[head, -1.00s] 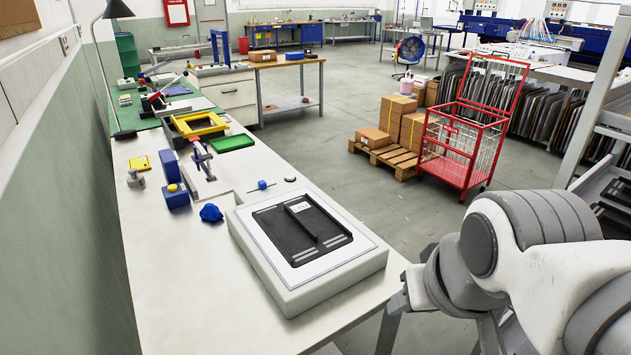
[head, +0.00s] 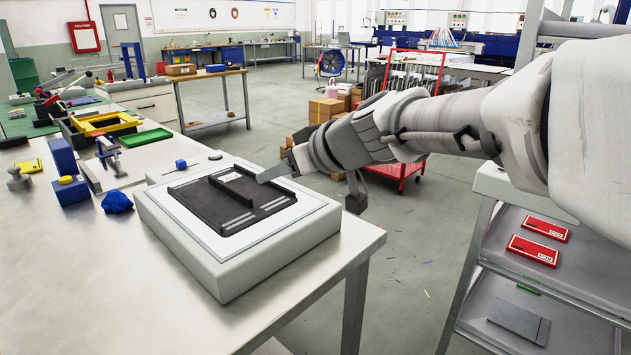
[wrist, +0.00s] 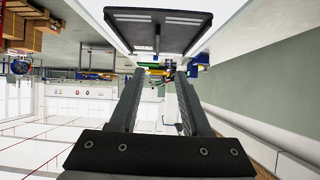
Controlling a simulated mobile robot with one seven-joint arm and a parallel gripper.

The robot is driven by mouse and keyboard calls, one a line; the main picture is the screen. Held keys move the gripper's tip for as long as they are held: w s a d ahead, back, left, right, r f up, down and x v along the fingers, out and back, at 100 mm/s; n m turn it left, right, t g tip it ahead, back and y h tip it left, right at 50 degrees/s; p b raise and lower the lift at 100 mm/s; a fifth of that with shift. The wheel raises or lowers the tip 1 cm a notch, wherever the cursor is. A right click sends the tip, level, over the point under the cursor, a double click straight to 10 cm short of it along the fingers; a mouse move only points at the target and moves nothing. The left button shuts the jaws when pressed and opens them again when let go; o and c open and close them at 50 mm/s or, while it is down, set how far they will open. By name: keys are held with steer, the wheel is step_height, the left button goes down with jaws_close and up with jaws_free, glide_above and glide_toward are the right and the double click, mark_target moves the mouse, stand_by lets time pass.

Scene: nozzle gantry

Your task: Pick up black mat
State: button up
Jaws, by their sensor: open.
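The black mat (head: 245,208) lies flat on a white sheet on top of a pale block (head: 250,265) at the bench's end. It has a raised bar along it, a small white label and pale stripes near one edge. My gripper (head: 277,172) is at the mat's right side in the head view, close to its edge; I cannot tell whether it touches. In the wrist view, the two fingers of my gripper (wrist: 160,72) stand apart with nothing between them, and the mat (wrist: 182,35) is beyond the tips at the top.
A shelf rack with red boxes (head: 533,250) stands at the right. The bench's front left is clear.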

steer(key=x, duration=0.3)
steer(key=b, duration=0.1)
glide_toward(228, 186)
steer(key=shift+w+a+f+n, duration=0.3)
steer(key=shift+w+a+f, duration=0.45)
steer(key=shift+a+f, duration=0.35)
steer(key=shift+w+x, duration=0.2)
steer(key=shift+x, duration=2.35)
steer(key=shift+r, duration=0.2)
jaws_close()
